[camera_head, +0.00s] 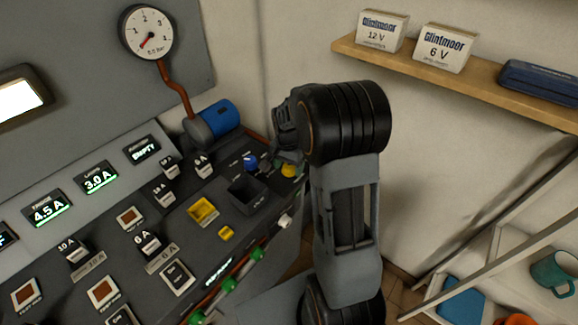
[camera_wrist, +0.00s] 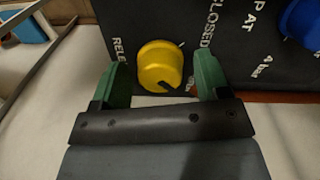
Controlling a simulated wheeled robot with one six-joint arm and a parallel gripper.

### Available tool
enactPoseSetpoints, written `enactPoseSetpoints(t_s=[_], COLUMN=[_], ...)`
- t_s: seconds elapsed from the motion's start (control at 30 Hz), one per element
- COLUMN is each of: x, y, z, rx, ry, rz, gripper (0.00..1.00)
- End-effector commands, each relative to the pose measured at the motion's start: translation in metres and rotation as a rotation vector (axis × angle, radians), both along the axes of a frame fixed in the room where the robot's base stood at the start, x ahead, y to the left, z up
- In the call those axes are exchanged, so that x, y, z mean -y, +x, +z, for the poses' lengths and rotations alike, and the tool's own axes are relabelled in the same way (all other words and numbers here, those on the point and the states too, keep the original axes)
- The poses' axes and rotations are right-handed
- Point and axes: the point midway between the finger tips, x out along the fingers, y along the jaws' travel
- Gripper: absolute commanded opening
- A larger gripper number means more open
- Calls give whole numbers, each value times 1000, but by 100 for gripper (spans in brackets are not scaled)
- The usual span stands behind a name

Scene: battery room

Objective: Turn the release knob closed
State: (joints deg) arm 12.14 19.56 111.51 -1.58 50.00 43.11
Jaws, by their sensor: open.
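The release knob (camera_wrist: 160,66) is yellow and round, with a dark pointer mark at its lower right. It sits on a dark panel with white lettering that reads "RELE…" and "CLOSED" around it; the mark does not point straight at "CLOSED". My gripper (camera_wrist: 164,75) is open, with one green finger on each side of the knob. A small gap seems to show on both sides; I cannot tell whether either finger touches. In the head view the yellow knob (camera_head: 289,170) shows beside my arm, which hides most of the gripper.
A blue knob (camera_wrist: 303,22) is to the right on the same panel; it also shows in the head view (camera_head: 250,161). A dark open bin (camera_head: 247,194) and a blue cylinder (camera_head: 220,117) are nearby. The gauge (camera_head: 147,33) stands above. A shelf (camera_head: 480,85) holds boxes.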

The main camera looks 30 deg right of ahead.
Motion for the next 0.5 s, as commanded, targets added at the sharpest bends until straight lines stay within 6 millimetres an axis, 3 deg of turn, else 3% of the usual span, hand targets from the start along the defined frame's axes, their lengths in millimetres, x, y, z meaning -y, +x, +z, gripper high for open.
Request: enactPoseSetpoints(t_s=[0.37, 0.5], x=[0, 0], y=[0, 0], z=[-3, -3], rx=[0, 0], ry=[0, 0], rz=[0, 0], gripper=[68, 55])
